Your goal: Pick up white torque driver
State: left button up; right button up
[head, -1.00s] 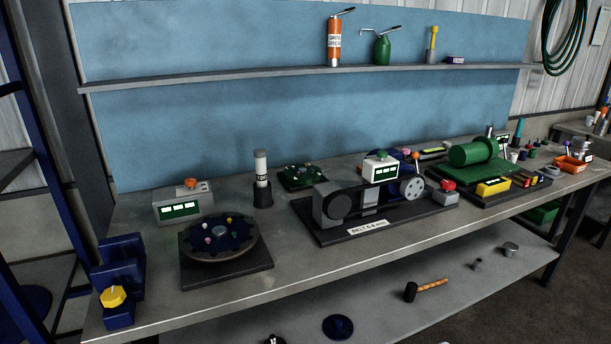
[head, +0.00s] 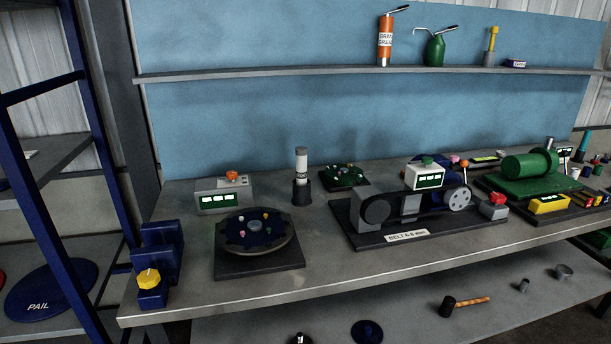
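The white torque driver (head: 301,163) stands upright in a dark round holder (head: 302,192) on the workbench, left of centre in the head view. It has a white body with a grey top and a dark label band low on it. The holder hides its lower end. Neither of my grippers shows in the head view.
On the grey workbench (head: 330,270), a dark turntable (head: 255,232) is in front of the driver, and a control box (head: 223,195) is to its left. A green board (head: 343,176) and a belt rig (head: 410,210) are to its right. A blue vise-like block (head: 158,260) sits at the left end.

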aim_at(300, 151)
jog(key=i+u, duration=0.45)
jog(key=i, duration=0.9)
jog(key=k+j, duration=0.15)
jog(key=k, duration=0.3)
